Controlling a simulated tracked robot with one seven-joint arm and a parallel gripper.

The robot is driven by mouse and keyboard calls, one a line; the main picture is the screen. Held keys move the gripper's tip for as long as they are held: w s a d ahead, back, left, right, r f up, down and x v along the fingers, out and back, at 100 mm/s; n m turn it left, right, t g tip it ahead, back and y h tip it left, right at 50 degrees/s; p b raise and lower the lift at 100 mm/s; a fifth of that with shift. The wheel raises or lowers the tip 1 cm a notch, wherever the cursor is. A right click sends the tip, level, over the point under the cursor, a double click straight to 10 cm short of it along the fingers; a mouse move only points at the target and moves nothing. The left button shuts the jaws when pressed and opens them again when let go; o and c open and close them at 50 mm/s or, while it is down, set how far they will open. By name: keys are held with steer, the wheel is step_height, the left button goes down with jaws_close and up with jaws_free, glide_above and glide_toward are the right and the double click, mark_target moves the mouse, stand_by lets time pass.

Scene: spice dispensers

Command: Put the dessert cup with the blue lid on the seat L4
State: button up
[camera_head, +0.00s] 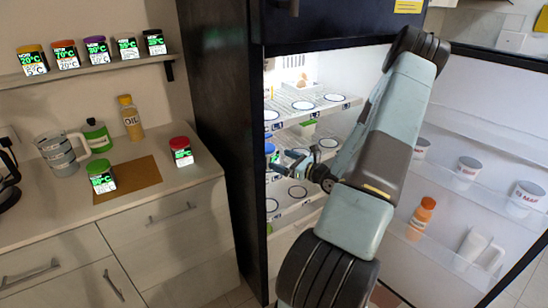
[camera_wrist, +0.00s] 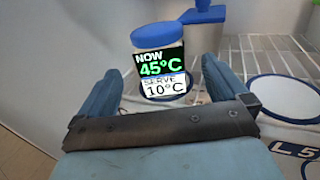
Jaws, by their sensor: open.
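The dessert cup with the blue lid (camera_wrist: 160,38) stands upright on a fridge shelf in the wrist view; its label reads NOW 45°C, SERVE 10°C. In the head view its blue lid (camera_head: 269,148) shows at the fridge's left side. My gripper (camera_wrist: 161,78) is open, with a finger on either side of the cup's front; I cannot tell whether they touch it. In the head view my gripper (camera_head: 282,163) reaches left inside the fridge. An empty ringed seat (camera_wrist: 285,96) lies right of the cup, near a label L5 (camera_wrist: 295,150). I cannot read an L4 label.
A taller grey container with a blue lid (camera_wrist: 205,40) stands close behind the cup. The fridge's upper shelf (camera_head: 320,108) has several white ringed seats. The open fridge door (camera_head: 470,140) holds cups and bottles at right. A counter (camera_head: 120,205) with jars stands at left.

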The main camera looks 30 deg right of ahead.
steer(key=shift+v, duration=2.15)
